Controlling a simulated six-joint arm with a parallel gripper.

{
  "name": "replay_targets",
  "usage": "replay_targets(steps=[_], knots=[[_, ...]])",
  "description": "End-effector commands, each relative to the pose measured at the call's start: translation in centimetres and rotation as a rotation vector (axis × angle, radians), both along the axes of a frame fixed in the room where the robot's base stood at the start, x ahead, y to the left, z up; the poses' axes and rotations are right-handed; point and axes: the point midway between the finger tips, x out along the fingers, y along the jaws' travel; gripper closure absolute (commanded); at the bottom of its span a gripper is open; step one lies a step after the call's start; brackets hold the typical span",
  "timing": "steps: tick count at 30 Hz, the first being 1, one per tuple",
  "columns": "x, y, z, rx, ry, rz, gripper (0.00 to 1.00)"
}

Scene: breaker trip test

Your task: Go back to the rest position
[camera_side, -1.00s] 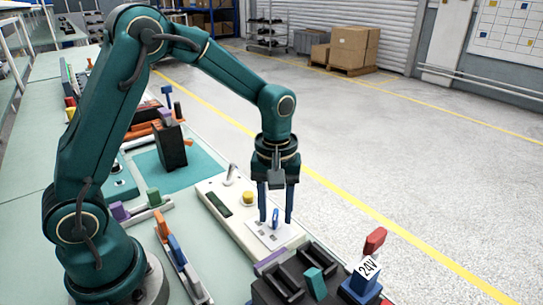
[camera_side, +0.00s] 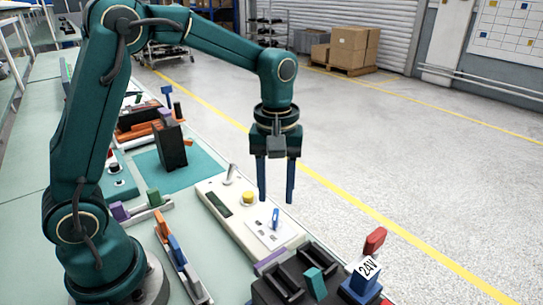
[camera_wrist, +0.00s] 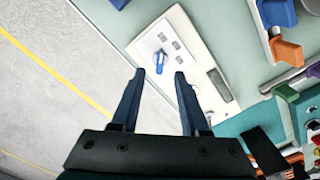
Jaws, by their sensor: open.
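My gripper (camera_side: 276,200) is open and empty, with its two dark blue fingers pointing down above the white test panel (camera_side: 226,222). It hangs clear of the panel. A small blue lever (camera_side: 276,217) stands on a light plate on the panel, below the fingers. In the wrist view the open fingers of my gripper (camera_wrist: 158,75) frame the blue lever (camera_wrist: 160,62), with a visible gap to it. The panel (camera_wrist: 178,20) also carries a yellow button (camera_side: 248,197) and a dark display.
A black rack (camera_side: 268,292) and a blue block marked 24V (camera_side: 362,281) with a red part (camera_side: 375,241) stand at front right. A dark upright block (camera_side: 171,146) stands behind the panel. Rails with coloured parts (camera_side: 172,248) lie left. The air around my gripper is clear.

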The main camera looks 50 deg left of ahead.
Motion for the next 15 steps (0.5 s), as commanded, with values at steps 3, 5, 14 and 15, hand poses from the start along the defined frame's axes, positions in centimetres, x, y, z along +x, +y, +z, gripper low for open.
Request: replay_targets(steps=[3, 5, 14, 15], knots=[[0.0, 0.0, 0.2, 0.0, -0.007, 0.0, 0.55], [0.2, 0.0, 0.9, 0.0, -0.03, 0.0, 0.55], [-2.8, 0.0, 6.9, 0.008, -0.228, -0.067, 0.55], [-3.5, 0.0, 7.5, 0.013, -0.254, -0.095, 0.55]])
